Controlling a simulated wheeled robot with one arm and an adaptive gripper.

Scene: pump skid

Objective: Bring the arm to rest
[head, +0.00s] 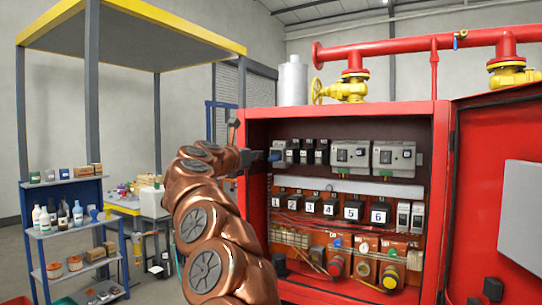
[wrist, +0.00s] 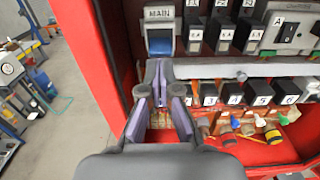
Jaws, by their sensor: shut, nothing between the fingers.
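My copper-coloured arm (head: 205,235) rises from the bottom of the head view and bends toward the open red cabinet (head: 440,150). My gripper (wrist: 157,78) is shut and empty in the wrist view. Its fingertips are just below the block labelled MAIN (wrist: 160,35), which has a blue part at its lower half. I cannot tell whether they touch it. In the head view my forearm partly hides the gripper at the cabinet's left edge.
A row of numbered black switches (head: 331,207) and coloured knobs (head: 336,265) fill the cabinet. Its red door (head: 500,150) stands open at the right. A blue shelf (head: 75,190) with bottles stands at the left. Red pipes (head: 400,47) run above the cabinet.

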